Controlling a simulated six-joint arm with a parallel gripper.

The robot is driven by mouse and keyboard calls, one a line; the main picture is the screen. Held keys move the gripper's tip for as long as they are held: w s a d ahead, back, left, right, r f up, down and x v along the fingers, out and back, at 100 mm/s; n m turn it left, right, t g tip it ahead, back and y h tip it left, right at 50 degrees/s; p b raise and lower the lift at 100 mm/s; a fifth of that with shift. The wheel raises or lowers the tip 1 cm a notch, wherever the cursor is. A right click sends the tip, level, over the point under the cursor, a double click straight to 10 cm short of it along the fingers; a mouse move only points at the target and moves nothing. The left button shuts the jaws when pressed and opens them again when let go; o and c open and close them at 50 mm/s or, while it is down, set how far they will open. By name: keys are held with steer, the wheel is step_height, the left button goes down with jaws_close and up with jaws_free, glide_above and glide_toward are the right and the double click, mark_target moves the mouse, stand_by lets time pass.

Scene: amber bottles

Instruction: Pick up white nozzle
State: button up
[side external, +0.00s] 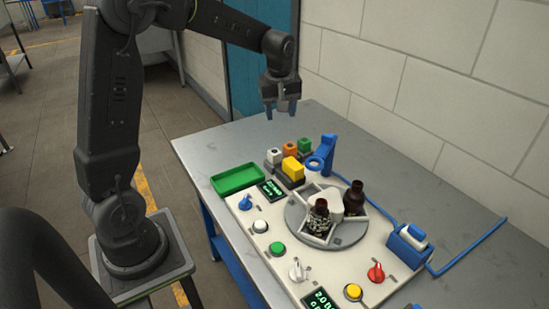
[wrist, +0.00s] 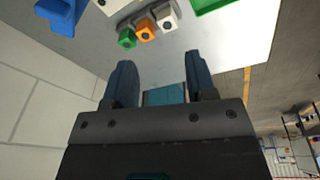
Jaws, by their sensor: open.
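The white nozzle (side external: 274,156) is a small pale block with a dark round spot, at the near left end of a short row with an orange and a green one. It also shows at the top of the wrist view (wrist: 168,17), at the right end of the row. My gripper (side external: 281,108) is above the table's far end, higher than the row and apart from it. In the wrist view its two blue fingers (wrist: 158,62) are spread with nothing between them.
The orange nozzle (side external: 289,150) and green nozzle (side external: 304,146) stand close beside the white one. A yellow block (side external: 292,168), green tray (side external: 238,179) and blue stand (side external: 325,150) are nearby. A round turntable (side external: 297,217) holds dark bottles (side external: 354,199). A wall borders the table.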

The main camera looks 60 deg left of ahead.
mark_target(275, 151)
steer(key=w+a+f+n, duration=0.1)
steer(key=a+f, duration=0.1)
steer(key=f, duration=0.4)
steer(key=w+a+f+n, duration=0.1)
steer(key=a+f, duration=0.2)
steer(key=f, duration=0.4)
steer(key=w+a+f+n+g, duration=0.1)
steer(key=a+f, duration=0.2)
steer(key=f, duration=0.4)
steer(key=shift+w+f+n, duration=0.15)
steer(key=shift+w+n, duration=0.05)
steer(key=shift+n, duration=0.2)
steer(key=c, duration=0.7)
